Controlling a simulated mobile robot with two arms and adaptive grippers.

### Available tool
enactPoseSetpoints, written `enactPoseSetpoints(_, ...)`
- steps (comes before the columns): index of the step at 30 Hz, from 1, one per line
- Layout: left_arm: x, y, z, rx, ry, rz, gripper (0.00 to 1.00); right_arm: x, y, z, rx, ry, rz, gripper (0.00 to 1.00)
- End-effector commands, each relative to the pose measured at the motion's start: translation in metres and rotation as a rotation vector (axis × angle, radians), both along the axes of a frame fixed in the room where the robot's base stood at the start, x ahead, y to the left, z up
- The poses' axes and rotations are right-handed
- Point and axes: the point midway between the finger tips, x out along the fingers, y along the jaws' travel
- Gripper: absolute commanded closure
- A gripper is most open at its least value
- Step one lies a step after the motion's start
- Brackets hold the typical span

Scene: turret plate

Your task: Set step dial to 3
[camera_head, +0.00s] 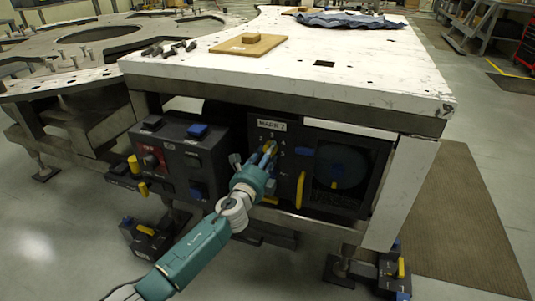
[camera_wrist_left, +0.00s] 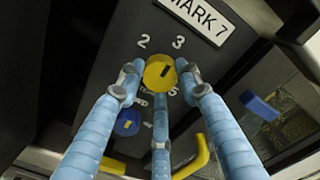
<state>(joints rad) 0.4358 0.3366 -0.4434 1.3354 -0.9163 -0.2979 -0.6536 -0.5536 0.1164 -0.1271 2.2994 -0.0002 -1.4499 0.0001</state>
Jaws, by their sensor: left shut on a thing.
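The step dial is a round yellow knob (camera_wrist_left: 159,72) on the dark panel under the MARK 7 label. In the left wrist view a short dark mark on the knob slants toward the upper right, roughly to the side of the numeral 3 (camera_wrist_left: 179,41). The numeral 2 (camera_wrist_left: 144,41) is at its upper left and a 5 at its lower right. My left gripper (camera_wrist_left: 158,77) is shut on the dial, with blue fingers at its left, right and below. The gripper also shows in the head view (camera_head: 262,161), partly covering the dial. Other numerals are hidden behind the fingers. My right gripper is not in view.
A blue knob (camera_wrist_left: 127,122) is left below the dial. A yellow handle (camera_wrist_left: 194,158) curves close to the lower right. A control box (camera_head: 182,160) with switches stands left of the panel. The white tabletop (camera_head: 350,70) overhangs above.

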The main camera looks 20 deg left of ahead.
Motion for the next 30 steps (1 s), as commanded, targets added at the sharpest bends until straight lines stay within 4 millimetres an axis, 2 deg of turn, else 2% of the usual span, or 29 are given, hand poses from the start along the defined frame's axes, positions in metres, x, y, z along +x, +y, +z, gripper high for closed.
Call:
enactPoseSetpoints(13, 0.0, 0.004, 0.0, 0.011, 0.001, 0.007, 0.91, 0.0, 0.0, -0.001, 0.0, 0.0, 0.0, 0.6)
enactPoseSetpoints(14, 0.0, 0.004, 0.0, 0.011, 0.001, 0.007, 0.61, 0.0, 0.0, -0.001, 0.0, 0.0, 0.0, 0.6)
enactPoseSetpoints(16, 0.0, 0.003, 0.0, 0.011, 0.001, 0.007, 0.47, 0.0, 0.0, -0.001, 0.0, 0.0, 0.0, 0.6)
enactPoseSetpoints(25, 0.0, 0.001, 0.0, 0.009, 0.0, 0.002, 0.46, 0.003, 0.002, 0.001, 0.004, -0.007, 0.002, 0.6)
enactPoseSetpoints(30, -0.012, 0.002, 0.0, 0.011, -0.002, 0.003, 0.46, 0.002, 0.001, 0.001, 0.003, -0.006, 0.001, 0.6)
